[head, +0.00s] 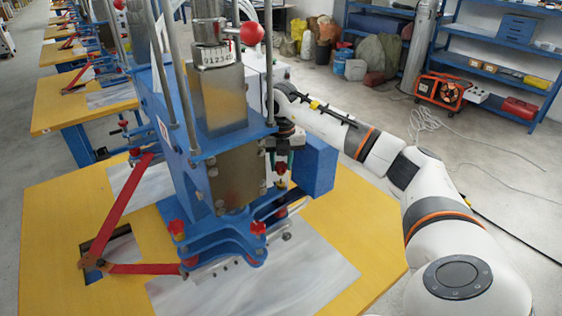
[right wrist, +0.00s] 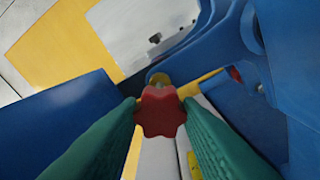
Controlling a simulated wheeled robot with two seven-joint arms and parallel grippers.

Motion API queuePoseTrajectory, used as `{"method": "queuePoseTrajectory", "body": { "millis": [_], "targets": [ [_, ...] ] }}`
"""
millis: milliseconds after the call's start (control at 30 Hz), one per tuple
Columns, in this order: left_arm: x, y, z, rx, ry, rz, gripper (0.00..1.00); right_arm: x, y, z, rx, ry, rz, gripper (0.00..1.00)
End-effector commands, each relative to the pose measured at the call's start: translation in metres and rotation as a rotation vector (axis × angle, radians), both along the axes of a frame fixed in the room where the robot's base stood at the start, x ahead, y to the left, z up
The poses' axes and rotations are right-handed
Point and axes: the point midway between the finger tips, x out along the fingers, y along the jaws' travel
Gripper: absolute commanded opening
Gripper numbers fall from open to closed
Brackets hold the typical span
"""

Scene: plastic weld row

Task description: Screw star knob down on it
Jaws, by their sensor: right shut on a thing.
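A red star knob (right wrist: 160,110) sits between the green fingertips of my right gripper (right wrist: 160,108) in the right wrist view. The gripper is shut on it. A round brass-coloured end (right wrist: 159,79) shows just beyond the knob; whether the knob is threaded on anything is hidden. In the head view my right gripper (head: 281,160) points down behind the blue welding machine (head: 225,175), partly hidden, with the red knob (head: 281,168) at its tips. My left gripper is out of view.
A blue block (head: 314,166) stands close beside my right gripper. The yellow table (head: 365,235) is clear at right. A red lever (head: 120,205) sticks out left.

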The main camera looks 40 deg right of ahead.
Motion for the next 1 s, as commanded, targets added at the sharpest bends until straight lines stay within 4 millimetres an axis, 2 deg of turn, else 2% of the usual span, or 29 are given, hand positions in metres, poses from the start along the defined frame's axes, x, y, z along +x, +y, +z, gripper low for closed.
{"method": "queuePoseTrajectory", "body": {
  "millis": [467, 1000],
  "targets": [
    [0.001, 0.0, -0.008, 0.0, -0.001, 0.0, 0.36, 0.0, 0.0, -0.014, 0.0, 0.0, 0.0, 0.1],
    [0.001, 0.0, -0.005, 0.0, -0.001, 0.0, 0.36, 0.0, 0.0, -0.013, -0.001, 0.001, 0.0, 0.1]
  ]
}}
